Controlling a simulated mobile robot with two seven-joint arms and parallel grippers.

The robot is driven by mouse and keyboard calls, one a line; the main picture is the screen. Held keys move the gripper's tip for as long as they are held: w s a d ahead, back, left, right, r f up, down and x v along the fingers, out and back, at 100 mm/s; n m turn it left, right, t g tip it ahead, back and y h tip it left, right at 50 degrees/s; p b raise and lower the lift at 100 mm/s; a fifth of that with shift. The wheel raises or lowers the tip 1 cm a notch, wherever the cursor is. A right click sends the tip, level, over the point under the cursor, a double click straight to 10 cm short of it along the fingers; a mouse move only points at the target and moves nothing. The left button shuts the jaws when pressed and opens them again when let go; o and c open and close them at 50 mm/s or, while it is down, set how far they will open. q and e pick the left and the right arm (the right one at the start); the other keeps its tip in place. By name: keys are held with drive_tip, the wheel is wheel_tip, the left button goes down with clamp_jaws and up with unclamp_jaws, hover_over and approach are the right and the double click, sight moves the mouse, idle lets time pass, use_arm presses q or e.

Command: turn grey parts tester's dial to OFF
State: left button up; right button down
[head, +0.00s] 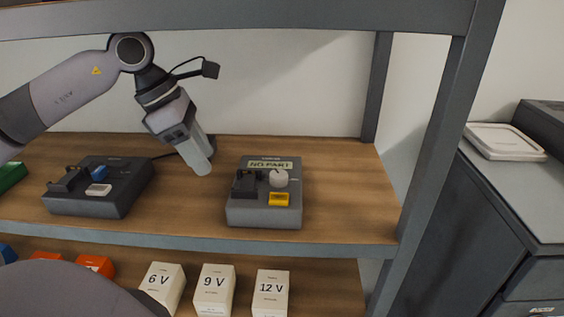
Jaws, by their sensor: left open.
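The grey parts tester (264,214) stands on the wooden shelf, right of centre. Its display (271,165) reads "NO PART". A round whitish dial (279,178) sits below the display on the right, with a yellow button (279,199) under it and a dark clip-like fixture (245,184) to its left. The dial's pointer setting is too small to read. My left gripper (203,168) is open and empty, pointing down above the shelf, left of the tester and apart from it. My right gripper is not in view.
Another dark device (98,200) with a blue part and a white button stands left on the same shelf (345,200). Boxes marked 6 V (162,285), 9 V (214,290) and 12 V (270,293) stand below. A grey rack post (435,160) is at right. Shelf right of the tester is clear.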

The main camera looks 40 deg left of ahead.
use_arm(q)
drive_tip(key=p, duration=0.4)
hover_over(279, 174)
drive_tip(key=s+a, duration=0.2)
drive_tip(key=shift+r, duration=0.15)
drive_tip(key=x, duration=0.4)
drive_tip(key=shift+w+r+p, duration=0.1)
drive_tip(key=shift+w+p, duration=0.05)
drive_tip(key=shift+p, duration=0.15)
drive_tip(key=shift+x, duration=0.8)
drive_tip(key=shift+c, duration=0.3)
drive_tip(key=c, duration=0.7)
